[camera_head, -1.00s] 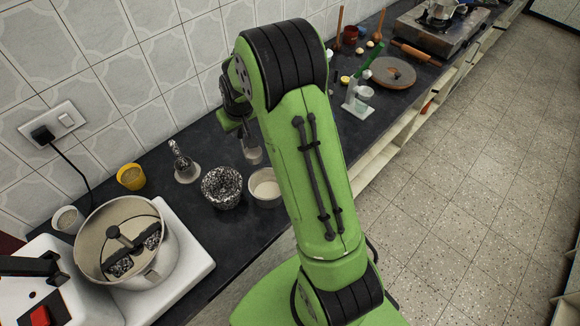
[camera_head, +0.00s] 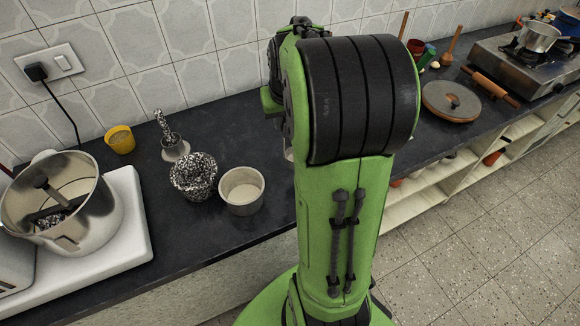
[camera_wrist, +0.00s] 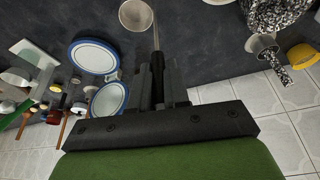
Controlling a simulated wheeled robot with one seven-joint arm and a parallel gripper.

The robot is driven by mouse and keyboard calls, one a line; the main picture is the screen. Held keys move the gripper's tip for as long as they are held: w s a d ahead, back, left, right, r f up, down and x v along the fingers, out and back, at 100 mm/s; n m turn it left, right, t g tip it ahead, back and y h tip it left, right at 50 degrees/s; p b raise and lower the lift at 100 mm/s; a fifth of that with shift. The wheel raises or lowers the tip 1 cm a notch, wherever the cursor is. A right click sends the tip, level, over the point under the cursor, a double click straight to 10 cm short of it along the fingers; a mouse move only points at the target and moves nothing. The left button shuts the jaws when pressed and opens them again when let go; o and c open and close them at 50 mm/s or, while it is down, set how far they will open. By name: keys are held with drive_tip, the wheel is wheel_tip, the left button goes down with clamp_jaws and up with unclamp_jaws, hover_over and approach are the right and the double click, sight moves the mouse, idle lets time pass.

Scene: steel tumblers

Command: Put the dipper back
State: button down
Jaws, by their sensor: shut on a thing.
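In the wrist view my gripper (camera_wrist: 157,88) is shut on the thin handle of the dipper (camera_wrist: 136,15). The dipper's round, pale metal cup is beyond the fingertips, near the top edge. A round blue-rimmed container (camera_wrist: 108,101) with what looks like a hinged blue-rimmed lid (camera_wrist: 95,56) is left of my gripper, apart from the dipper. In the head view my arm hides the gripper's fingers and the container; only a sliver of what seems to be the dipper (camera_head: 288,154) shows beside my arm.
A speckled pot (camera_head: 193,177), a pale bowl (camera_head: 242,190), a yellow cup (camera_head: 120,139) and a small mortar with pestle (camera_head: 174,146) stand left of my arm on the dark counter (camera_head: 190,235). A steel pot (camera_head: 95,215) is farther left. A rolling board (camera_head: 451,102) and stove are right.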

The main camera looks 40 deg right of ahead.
wheel_tip(320, 180, down, 8)
drive_tip(key=b, duration=0.1)
drive_tip(key=shift+b, duration=0.4)
drive_tip(key=shift+r, duration=0.1)
drive_tip(key=shift+f, duration=0.2)
drive_tip(key=c, duration=1.1)
unclamp_jaws()
drive_tip(key=p+v, duration=0.3)
drive_tip(key=v, duration=0.9)
drive_tip(key=s+a+r+n+t+y, duration=0.1)
drive_tip(key=s+a+n, duration=0.1)
drive_tip(key=s+a, duration=0.4)
drive_tip(key=s+a+r+n+t, duration=0.1)
drive_tip(key=s+a+n, duration=0.2)
drive_tip(key=s+a, duration=0.4)
drive_tip(key=a, duration=0.5)
drive_tip(key=shift+a+r+y, duration=0.2)
drive_tip(key=shift+a+y, duration=0.1)
drive_tip(key=shift+y, duration=0.1)
